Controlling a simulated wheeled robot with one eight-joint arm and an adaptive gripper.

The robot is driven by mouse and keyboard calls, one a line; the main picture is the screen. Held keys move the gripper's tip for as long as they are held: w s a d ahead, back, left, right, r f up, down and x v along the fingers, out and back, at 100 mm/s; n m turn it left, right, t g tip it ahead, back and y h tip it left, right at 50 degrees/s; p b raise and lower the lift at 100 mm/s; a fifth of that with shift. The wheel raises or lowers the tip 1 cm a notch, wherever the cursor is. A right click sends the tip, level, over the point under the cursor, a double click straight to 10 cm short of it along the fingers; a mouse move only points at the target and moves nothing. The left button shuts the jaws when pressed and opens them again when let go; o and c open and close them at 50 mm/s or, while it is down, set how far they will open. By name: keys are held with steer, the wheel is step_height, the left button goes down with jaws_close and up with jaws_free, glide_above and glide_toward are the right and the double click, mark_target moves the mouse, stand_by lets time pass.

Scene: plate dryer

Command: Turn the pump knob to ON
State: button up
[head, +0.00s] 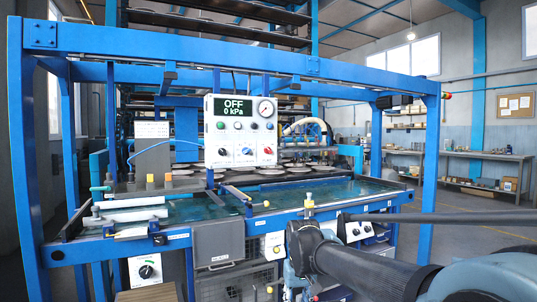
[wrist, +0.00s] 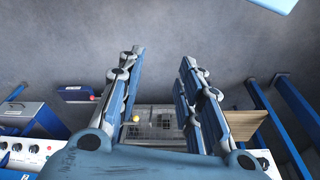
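A white control panel (head: 240,131) hangs on the blue frame in the head view. Its display (head: 232,107) reads OFF and 0 kPa. Along its lower part are several small knobs, among them a blue knob (head: 246,151) and a red knob (head: 268,150). Another white panel low at the left carries a large dark knob (head: 146,271). The labels are too small to read, so I cannot tell which knob is the pump's. My gripper (wrist: 161,57) is open and empty in the wrist view, its two fingers wide apart. No knob lies between them.
The blue machine frame (head: 200,46) has posts and a top beam around the green-blue work bed (head: 325,190). A grey box (head: 219,243) hangs at its front edge. A panel with dark knobs (head: 356,229) is at the right front. Open floor (head: 472,235) lies further right.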

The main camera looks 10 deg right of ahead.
steer(key=shift+o, duration=0.6)
steer(key=shift+w+d, duration=0.1)
steer(key=o, duration=0.4)
steer(key=shift+s+r, duration=0.2)
steer(key=w+a+r+t+y, duration=0.3)
steer(key=w+a+r, duration=0.1)
steer(key=w+r, duration=0.7)
steer(key=w+a+r+t+y, duration=0.3)
steer(key=w+r+y, duration=0.1)
steer(key=w+r, duration=0.65)
steer(key=w+d+r+m+t, duration=0.2)
steer(key=w+d+r+t, duration=0.15)
steer(key=w+r, duration=0.55)
steer(key=m+t+h, duration=0.1)
steer(key=m+t, duration=0.3)
steer(key=t, duration=0.2)
glide_toward(268, 150)
steer(key=d+f+x, duration=0.1)
steer(key=x, duration=0.9)
steer(key=shift+d+r+g, duration=0.15)
steer(key=shift+r+g, duration=0.1)
steer(key=shift+r, duration=0.2)
